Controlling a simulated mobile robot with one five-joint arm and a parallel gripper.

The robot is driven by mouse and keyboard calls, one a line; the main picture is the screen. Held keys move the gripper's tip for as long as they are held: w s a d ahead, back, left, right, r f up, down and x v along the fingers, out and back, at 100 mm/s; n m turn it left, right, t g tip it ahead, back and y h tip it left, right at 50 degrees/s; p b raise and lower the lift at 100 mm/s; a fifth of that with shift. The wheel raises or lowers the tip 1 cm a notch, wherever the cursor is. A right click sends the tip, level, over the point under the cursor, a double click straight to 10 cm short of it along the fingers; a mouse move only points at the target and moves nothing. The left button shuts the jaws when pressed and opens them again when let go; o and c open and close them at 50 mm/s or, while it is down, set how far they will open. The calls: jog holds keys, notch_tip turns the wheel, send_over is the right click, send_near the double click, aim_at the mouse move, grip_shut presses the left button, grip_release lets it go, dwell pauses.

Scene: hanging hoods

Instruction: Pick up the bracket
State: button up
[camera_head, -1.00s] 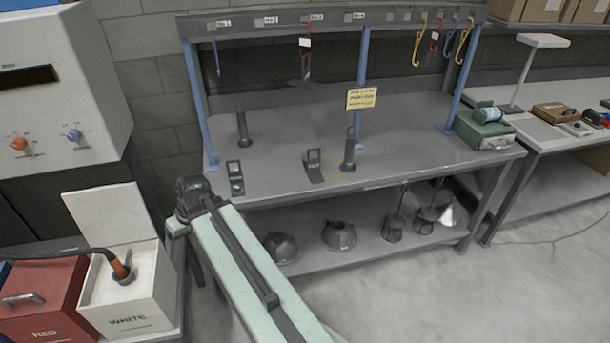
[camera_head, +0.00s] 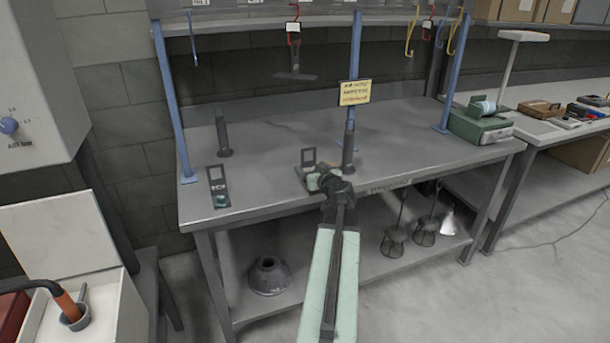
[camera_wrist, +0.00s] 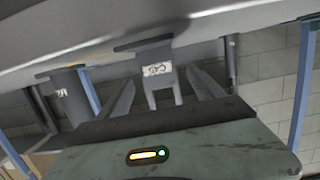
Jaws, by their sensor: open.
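A dark bracket (camera_head: 308,157) with an upright looped end and a flat foot stands near the bench's front edge. My gripper (camera_head: 318,180) is at that edge, close in front of it, and partly hides its foot. In the wrist view, a dark bracket with a white label (camera_wrist: 158,70) shows between my two open fingers (camera_wrist: 162,82). I cannot tell whether it touches them.
The grey bench (camera_head: 260,180) has blue uprights and a rail of hooks above. A second dark post (camera_head: 222,135) stands behind at left. A yellow sign (camera_head: 355,93) is at the middle upright. A green case (camera_head: 480,124) sits at right. A metal hood (camera_head: 269,276) lies on the lower shelf.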

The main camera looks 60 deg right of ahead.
aim_at(308, 166)
jog(key=shift+w+d+f, duration=0.2)
jog(key=shift+w+d, duration=0.1)
jog(key=shift+w, duration=0.35)
jog(key=b+x, duration=0.1)
jog(key=x, duration=0.4)
jog(key=shift+s+d+f, duration=0.1)
jog(key=shift+d, duration=0.1)
jog(key=shift+c, duration=0.6)
grip_shut()
